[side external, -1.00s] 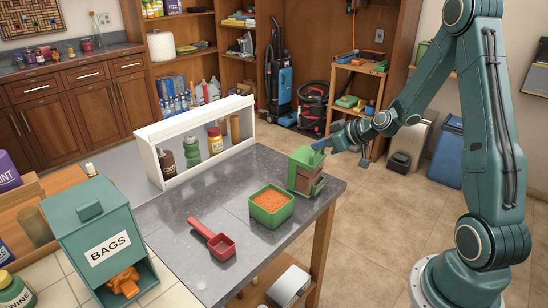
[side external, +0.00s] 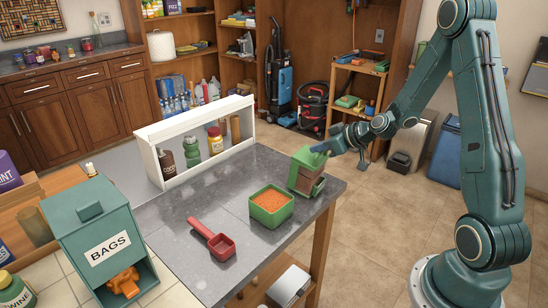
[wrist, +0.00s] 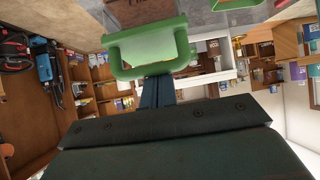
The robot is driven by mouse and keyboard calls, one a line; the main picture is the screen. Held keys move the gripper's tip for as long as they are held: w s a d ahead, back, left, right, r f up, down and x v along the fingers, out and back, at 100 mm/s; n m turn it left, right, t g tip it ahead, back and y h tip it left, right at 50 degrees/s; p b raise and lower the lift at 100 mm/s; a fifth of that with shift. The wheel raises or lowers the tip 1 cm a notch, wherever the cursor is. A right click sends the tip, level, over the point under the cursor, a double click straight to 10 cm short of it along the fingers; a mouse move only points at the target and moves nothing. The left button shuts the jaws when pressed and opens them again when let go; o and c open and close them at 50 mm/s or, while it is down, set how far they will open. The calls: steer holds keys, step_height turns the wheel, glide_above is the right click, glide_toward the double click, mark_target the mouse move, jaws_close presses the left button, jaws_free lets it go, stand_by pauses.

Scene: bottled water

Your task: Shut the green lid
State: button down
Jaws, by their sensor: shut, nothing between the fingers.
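A green-and-brown box with a green lid (side external: 308,157) stands at the right end of the grey table in the side view. The lid also shows in the wrist view (wrist: 120,52), right at the fingertips. The brown front (side external: 305,180) of the box is below it. My gripper (side external: 320,148) is shut and empty, with its blue fingertips at the top of the lid, on its right side. In the wrist view my fingers (wrist: 157,82) reach to the lid's edge and seem to touch it. I cannot tell how far the lid stands open.
A green tub (side external: 271,207) of orange grains and a red scoop (side external: 214,240) lie on the grey table (side external: 180,225). A white rack (side external: 195,140) with bottles stands along its back edge. A teal BAGS box (side external: 100,240) is at the front left.

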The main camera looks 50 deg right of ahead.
steer(key=shift+w+a+f, duration=0.1)
steer(key=shift+w+f, duration=0.05)
steer(key=shift+f, duration=0.35)
steer(key=r, duration=0.2)
steer(key=w+r, duration=0.1)
steer(key=r, duration=0.2)
steer(key=shift+w, duration=0.1)
steer(key=s+d+f, duration=0.1)
steer(key=s, duration=0.8)
steer(key=shift+s+f, duration=0.4)
